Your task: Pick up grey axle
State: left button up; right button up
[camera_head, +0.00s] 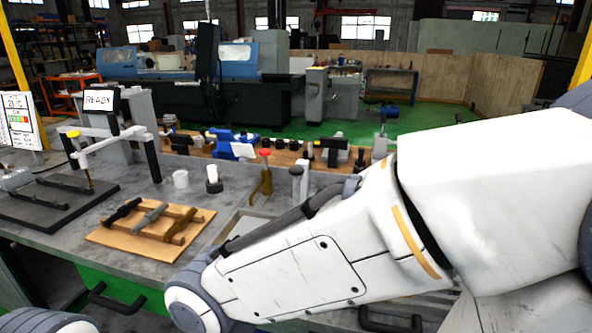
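A grey axle (150,215) lies in the middle of a light wooden board (120,243) on the workbench, at the left of the head view. A black axle (123,210) lies to its left and a brown axle (180,224) to its right, all roughly parallel and resting across wooden strips. No gripper touches the grey axle. My white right arm fills the right and lower middle of the view, and its gripper does not show. Only a small white part of my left arm shows at the bottom left edge, without its gripper.
Behind the board stand a white cylinder (181,179), a white-and-black piece (213,181) and a brown tool with a red knob (262,183). A measuring stand with a READY display (99,99) and a dark fixture plate (52,203) are left. My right arm hides much of the bench.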

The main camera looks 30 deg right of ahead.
aim_at(150, 216)
jog(key=u, duration=1.25)
jog(key=i, duration=1.85)
jog(key=z, duration=2.7)
